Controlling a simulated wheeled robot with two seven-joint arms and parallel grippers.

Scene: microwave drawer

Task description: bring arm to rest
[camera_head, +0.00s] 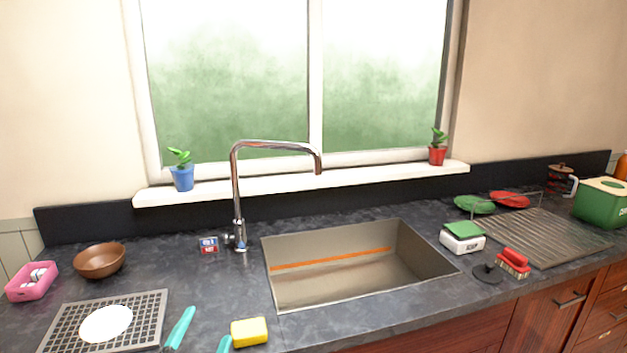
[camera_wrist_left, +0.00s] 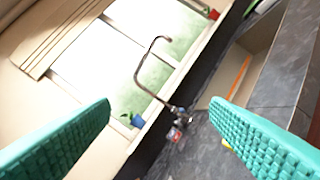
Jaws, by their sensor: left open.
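My left gripper (camera_head: 202,333) shows at the bottom of the head view as two teal fingers, one on each side of a gap. In the left wrist view the gripper's two teal ribbed fingers (camera_wrist_left: 150,140) stand wide apart with nothing between them. The gripper is open and empty, in front of the counter near the yellow sponge (camera_head: 249,332). The rest of the left arm is out of frame. My right gripper is in neither view.
The counter holds a sink (camera_head: 300,294) with a faucet (camera_head: 236,190), a grey rack (camera_head: 60,325) with a white plate (camera_head: 106,323), a brown bowl (camera_head: 100,262) and a pink holder (camera_head: 32,283). A drying rack (camera_head: 550,237) and green box (camera_head: 602,203) stand right.

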